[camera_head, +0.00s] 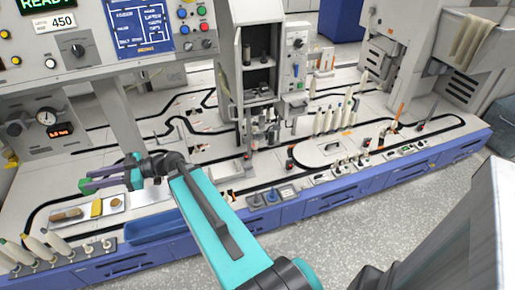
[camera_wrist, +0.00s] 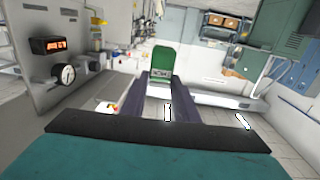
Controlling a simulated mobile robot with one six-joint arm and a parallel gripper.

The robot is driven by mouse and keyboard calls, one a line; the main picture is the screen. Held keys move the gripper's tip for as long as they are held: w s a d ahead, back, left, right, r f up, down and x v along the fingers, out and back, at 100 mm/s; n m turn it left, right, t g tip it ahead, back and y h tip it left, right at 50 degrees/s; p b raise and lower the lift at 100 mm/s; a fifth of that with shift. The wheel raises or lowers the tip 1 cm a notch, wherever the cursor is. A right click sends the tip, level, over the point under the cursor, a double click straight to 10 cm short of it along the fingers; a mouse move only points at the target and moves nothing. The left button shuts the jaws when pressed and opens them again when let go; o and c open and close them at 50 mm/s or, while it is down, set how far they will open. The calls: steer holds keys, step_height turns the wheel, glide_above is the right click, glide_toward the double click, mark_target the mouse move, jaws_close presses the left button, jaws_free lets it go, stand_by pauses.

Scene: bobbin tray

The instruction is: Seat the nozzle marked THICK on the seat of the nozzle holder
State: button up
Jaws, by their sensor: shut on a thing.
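My gripper (camera_head: 98,183) is at the left in the head view, raised above the bench, with its purple fingers shut on a green piece (camera_head: 88,182). In the wrist view the green piece (camera_wrist: 162,62) stands out between the two dark purple fingers (camera_wrist: 160,92). It has a dark marking low on its face, too small to read, so I cannot confirm that it says THICK. Its lower end is hidden by the gripper. I cannot pick out the nozzle holder or its seat with certainty in either view.
Below my gripper are a shallow tray (camera_head: 112,211) with a yellow block (camera_head: 97,208) and a long blue bin (camera_head: 160,226). Cream bobbins stand at front left (camera_head: 40,250) and right of centre (camera_head: 327,120). A grey panel with a gauge (camera_head: 45,117) rises behind; a tall machine (camera_head: 228,70) stands mid-bench.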

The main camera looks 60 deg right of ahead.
steer(key=s+d+f+m+t+h+b, duration=0.1)
steer(key=d+f+m+t+h+b, duration=0.25)
steer(key=d, duration=0.95)
steer(key=d+f+m+t+h+b, duration=0.1)
steer(key=d+f+m+h+b, duration=0.35)
steer(key=d, duration=0.85)
steer(key=s+d+f+m+t+h+b, duration=0.1)
steer(key=d+f+t+h+b, duration=0.35)
steer(key=d, duration=0.75)
steer(key=s+d+f+m+g+h+b, duration=0.2)
steer(key=s+d+f+m+h+b, duration=0.1)
steer(key=s+d, duration=0.4)
steer(key=s+d+f+m+g+h+b, duration=0.2)
steer(key=s+d+f+h+b, duration=0.3)
steer(key=d, duration=0.8)
steer(key=s+d+f+m+g+h+b, duration=0.2)
steer(key=s+d+f+m+h+b, duration=0.1)
steer(key=s+d+f, duration=0.4)
steer(key=s+d+h+b, duration=0.1)
steer(key=s+d, duration=0.1)
steer(key=d, duration=0.2)
steer(key=shift+s+m, duration=0.25)
steer(key=shift+m, duration=0.05)
steer(key=shift+w+f, duration=0.1)
steer(key=shift+f, duration=0.05)
steer(key=f+b+x, duration=0.1)
steer(key=b+x, duration=0.5)
steer(key=x, duration=0.8)
steer(key=shift+w+d, duration=0.25)
steer(key=shift+d, duration=0.1)
